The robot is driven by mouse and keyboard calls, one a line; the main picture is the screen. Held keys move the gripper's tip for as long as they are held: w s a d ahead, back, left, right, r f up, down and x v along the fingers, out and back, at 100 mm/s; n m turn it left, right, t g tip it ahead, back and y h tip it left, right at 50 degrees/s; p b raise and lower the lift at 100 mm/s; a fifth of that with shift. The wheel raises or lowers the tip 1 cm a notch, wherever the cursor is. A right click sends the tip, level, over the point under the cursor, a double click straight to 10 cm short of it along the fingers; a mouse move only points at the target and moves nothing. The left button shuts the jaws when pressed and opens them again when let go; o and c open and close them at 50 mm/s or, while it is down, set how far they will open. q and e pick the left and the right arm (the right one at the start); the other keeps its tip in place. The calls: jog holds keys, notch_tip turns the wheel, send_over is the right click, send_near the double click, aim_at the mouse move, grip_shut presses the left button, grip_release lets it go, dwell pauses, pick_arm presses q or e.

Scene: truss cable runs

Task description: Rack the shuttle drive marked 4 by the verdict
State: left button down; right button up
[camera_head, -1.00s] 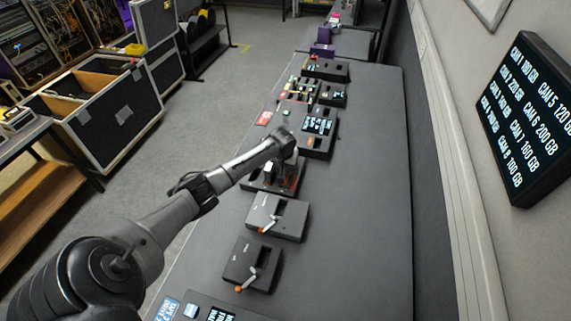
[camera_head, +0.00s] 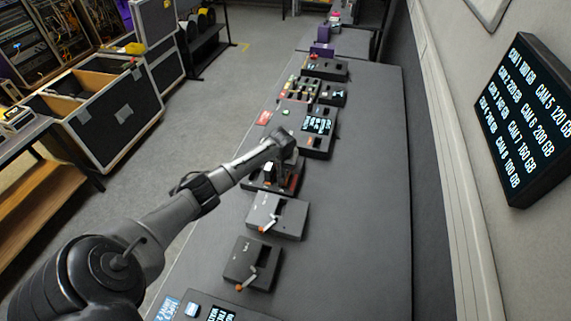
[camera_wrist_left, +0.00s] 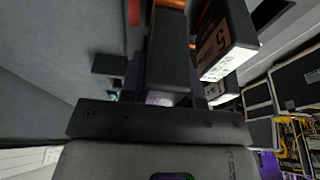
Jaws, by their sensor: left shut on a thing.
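My left gripper (camera_head: 283,172) points down at a dark holder (camera_head: 262,184) on the long bench, just beyond the two lever units. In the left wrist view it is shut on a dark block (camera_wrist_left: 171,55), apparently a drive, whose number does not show. Right beside that block is a dark drive (camera_wrist_left: 227,38) with an orange label and the number 5. A unit with a lit text screen (camera_head: 318,125) stands just beyond the gripper. Its text is too small to read. My right gripper is out of view.
Two dark slotted units with orange-tipped levers, (camera_head: 277,217) and (camera_head: 252,263), stand on the near side. A tray of small coloured parts (camera_head: 298,88) is farther back. A wall screen (camera_head: 525,120) lists CAM sizes in GB. The bench's right side (camera_head: 365,190) is clear.

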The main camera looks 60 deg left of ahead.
pick_arm(q)
jog(key=shift+f, duration=0.3)
jog(key=shift+f, duration=0.1)
dwell(0.6)
jog(key=shift+f, duration=0.4)
dwell(0.4)
jog(key=shift+f, duration=0.55)
jog(key=shift+f, duration=0.1)
dwell(0.7)
jog(key=shift+f+b, duration=0.3)
jog(key=shift+f, duration=0.15)
jog(key=shift+f, duration=0.1)
dwell(0.3)
